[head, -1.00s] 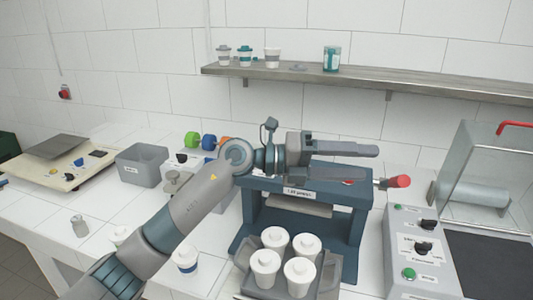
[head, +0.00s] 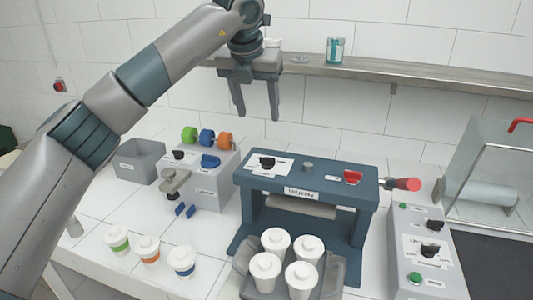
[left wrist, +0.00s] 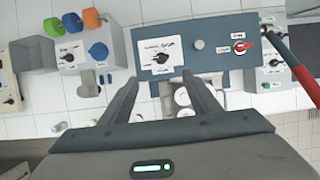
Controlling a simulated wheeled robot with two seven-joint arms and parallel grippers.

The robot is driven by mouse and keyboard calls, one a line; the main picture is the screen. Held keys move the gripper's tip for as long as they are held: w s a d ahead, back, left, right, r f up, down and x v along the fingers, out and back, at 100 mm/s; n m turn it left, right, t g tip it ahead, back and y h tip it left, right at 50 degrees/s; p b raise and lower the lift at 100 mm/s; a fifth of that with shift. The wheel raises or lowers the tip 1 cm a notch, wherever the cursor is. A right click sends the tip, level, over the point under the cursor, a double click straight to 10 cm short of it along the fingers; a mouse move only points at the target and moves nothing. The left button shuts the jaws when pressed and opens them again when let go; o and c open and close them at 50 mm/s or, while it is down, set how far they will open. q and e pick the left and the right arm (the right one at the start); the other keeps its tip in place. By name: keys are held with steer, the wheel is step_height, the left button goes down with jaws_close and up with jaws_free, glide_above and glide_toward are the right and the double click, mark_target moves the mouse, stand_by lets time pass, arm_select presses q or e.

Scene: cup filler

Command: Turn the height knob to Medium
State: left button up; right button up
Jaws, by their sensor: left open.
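A black knob (head: 267,163) sits on a white label plate on top of the blue press, at its left; the label is too small to read, so I cannot confirm it is the height knob or tell its setting. It also shows in the left wrist view (left wrist: 160,58). The blue press (head: 315,195) stands mid-table. My left gripper (head: 257,112) is open and empty, fingers pointing down, above and apart from the press. In the left wrist view its fingertips (left wrist: 160,80) flank the lower side of the label plate. My right gripper is out of view.
A red knob (head: 352,177) and a red-tipped lever (head: 402,184) are at the press's right. A grey tray (head: 243,262) holds several lidded white cups before it. A grey control box (head: 420,250) stands at right. A steel shelf (head: 370,74) runs behind, near my gripper.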

mark_target(267, 161)
arm_select(q)
steer(key=p+x, duration=0.3)
steer(key=x, duration=0.5)
steer(key=p+x, duration=0.3)
steer(key=x, duration=0.5)
steer(key=shift+w+d+p, duration=0.1)
steer(key=shift+d+p, duration=0.15)
steer(key=shift+p, duration=0.15)
steer(key=shift+w+f, duration=0.25)
steer(key=shift+f, duration=0.4)
steer(key=c, duration=1.1)
